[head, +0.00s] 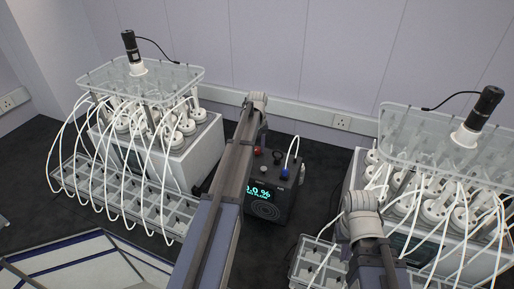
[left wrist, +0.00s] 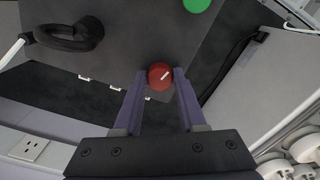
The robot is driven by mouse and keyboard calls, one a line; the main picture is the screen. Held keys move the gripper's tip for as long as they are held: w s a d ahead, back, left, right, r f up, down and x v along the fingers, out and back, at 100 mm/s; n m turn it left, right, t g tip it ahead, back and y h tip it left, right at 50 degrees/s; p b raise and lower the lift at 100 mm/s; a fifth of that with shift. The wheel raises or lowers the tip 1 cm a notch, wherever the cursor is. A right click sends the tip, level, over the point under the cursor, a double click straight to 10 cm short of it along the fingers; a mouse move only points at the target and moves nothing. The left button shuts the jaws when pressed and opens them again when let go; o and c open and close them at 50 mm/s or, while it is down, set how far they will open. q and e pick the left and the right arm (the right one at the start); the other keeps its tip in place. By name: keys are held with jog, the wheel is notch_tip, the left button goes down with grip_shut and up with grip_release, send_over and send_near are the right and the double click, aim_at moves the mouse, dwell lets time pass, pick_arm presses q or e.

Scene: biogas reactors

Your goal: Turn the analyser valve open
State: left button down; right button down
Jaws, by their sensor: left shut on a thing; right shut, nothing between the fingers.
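The analyser (head: 262,202) is a dark box on the bench with a lit display that shows a percentage. In the left wrist view a red round knob (left wrist: 159,80) with a white mark sits between the fingertips of my left gripper (left wrist: 160,78), which is shut on it. The fingers hide the knob's sides. A green round part (left wrist: 196,4) and a dark curved fitting (left wrist: 78,36) show nearby. In the head view my left arm hides the left gripper and part of the analyser. My right gripper is not in view; only its arm shows.
A reactor unit (head: 165,160) with white tubes and a tube tray (head: 130,215) stands left of the analyser. Another unit (head: 440,250) stands at right, partly behind my right arm. Wall sockets (head: 342,122) line the back wall. Some dark bench is clear around the analyser.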

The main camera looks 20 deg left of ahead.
aim_at(257, 149)
pick_arm(q)
jog(key=m, duration=0.5)
jog(key=shift+s, duration=0.1)
jog(key=shift+m, duration=0.3)
dwell(0.4)
jog(key=shift+c, duration=2.4)
grip_release()
notch_tip(257, 149, up, 8)
jog(key=p, duration=0.8)
jog(key=shift+f, duration=0.1)
